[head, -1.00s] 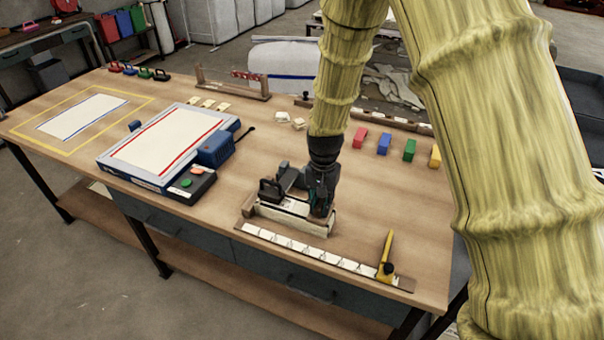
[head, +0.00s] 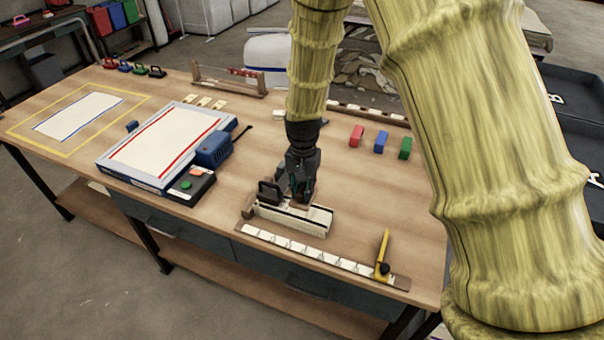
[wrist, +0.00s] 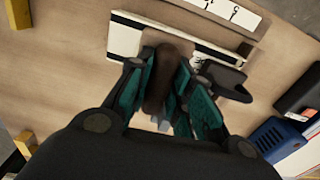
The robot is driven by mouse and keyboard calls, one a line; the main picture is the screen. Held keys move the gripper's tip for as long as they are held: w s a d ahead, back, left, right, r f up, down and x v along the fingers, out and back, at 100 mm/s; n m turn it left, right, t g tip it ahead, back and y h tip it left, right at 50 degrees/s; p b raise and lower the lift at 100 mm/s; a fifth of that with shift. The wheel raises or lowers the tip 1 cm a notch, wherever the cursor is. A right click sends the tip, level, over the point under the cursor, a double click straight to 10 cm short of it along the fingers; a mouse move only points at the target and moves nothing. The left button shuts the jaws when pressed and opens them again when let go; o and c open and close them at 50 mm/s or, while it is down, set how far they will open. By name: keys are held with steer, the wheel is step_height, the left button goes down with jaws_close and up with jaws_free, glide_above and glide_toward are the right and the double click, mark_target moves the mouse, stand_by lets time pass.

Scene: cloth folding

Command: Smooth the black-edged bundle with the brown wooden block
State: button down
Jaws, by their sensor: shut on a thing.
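My gripper (head: 300,192) points down over the black-edged bundle (head: 318,223) near the table's front edge. The bundle is a long cream strip with black along its edge; it also shows in the wrist view (wrist: 126,38). In the wrist view my gripper's teal-padded fingers (wrist: 168,88) are shut on the brown wooden block (wrist: 172,72). The block is partly hidden by the fingers and lies at or just above the bundle's middle; I cannot tell if it touches.
A black-handled piece (head: 268,190) stands at the bundle's left end, close to my gripper. A ruled strip (head: 310,250) with a yellow slider (head: 383,257) lies in front. A blue press (head: 160,140) with a control box is left.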

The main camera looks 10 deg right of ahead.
steer(key=shift+w+r+p, duration=0.15)
steer(key=shift+r+p, duration=0.4)
steer(key=shift+r, duration=0.4)
steer(key=shift+r+p, duration=0.6)
steer(key=shift+r, duration=0.3)
steer(key=shift+f, duration=0.15)
